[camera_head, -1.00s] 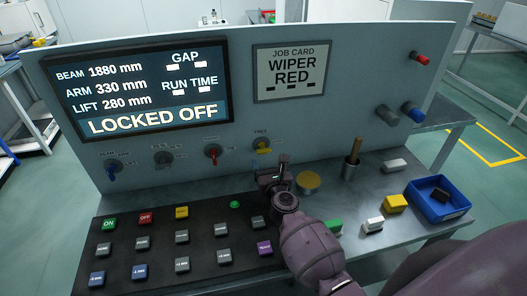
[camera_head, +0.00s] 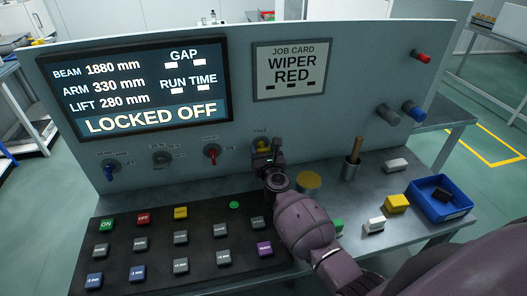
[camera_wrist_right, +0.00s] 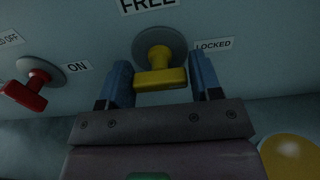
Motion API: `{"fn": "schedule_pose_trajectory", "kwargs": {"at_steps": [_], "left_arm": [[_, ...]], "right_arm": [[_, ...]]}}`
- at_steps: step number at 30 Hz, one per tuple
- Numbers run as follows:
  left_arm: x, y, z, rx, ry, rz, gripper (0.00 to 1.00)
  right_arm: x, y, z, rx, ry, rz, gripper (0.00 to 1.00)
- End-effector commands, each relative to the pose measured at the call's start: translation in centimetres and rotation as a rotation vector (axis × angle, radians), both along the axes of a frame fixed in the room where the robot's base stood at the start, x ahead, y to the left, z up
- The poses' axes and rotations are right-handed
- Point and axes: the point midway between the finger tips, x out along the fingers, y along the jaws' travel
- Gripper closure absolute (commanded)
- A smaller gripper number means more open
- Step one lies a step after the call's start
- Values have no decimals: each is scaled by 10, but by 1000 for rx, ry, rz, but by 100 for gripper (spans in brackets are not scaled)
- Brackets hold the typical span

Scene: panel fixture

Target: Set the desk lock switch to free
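The desk lock switch is a yellow knob (camera_wrist_right: 160,78) on a round grey base on the upright panel. In the right wrist view a FREE label (camera_wrist_right: 148,4) sits above it and a LOCKED label (camera_wrist_right: 213,45) to its right. My right gripper (camera_wrist_right: 163,88) is open, with one blue-grey finger on each side of the yellow handle. I cannot tell whether either finger touches it. In the head view my right gripper (camera_head: 268,160) is at the panel and hides most of the knob. The screen (camera_head: 140,88) reads LOCKED OFF. My left gripper is not in view.
A red switch (camera_head: 212,152) is left of the yellow one. Below is a dark button board (camera_head: 200,245) with several buttons. A yellow disc (camera_head: 308,180), a cup (camera_head: 351,169) with a wooden handle, and a blue bin (camera_head: 440,212) stand to the right.

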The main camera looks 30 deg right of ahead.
Motion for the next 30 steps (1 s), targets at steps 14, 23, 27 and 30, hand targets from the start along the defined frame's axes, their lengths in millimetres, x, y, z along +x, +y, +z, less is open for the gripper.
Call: {"fn": "schedule_pose_trajectory", "kwargs": {"at_steps": [14, 23, 27, 30], "left_arm": [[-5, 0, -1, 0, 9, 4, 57], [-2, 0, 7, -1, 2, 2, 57], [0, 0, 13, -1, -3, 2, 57], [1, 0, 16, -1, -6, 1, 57]], "right_arm": [[0, 0, 0, -29, 8, 0, 73], [0, 0, 1, -195, 50, 1, 73], [0, 0, 1, -317, 82, 0, 73], [0, 0, 1, -408, 106, 0, 73]]}}
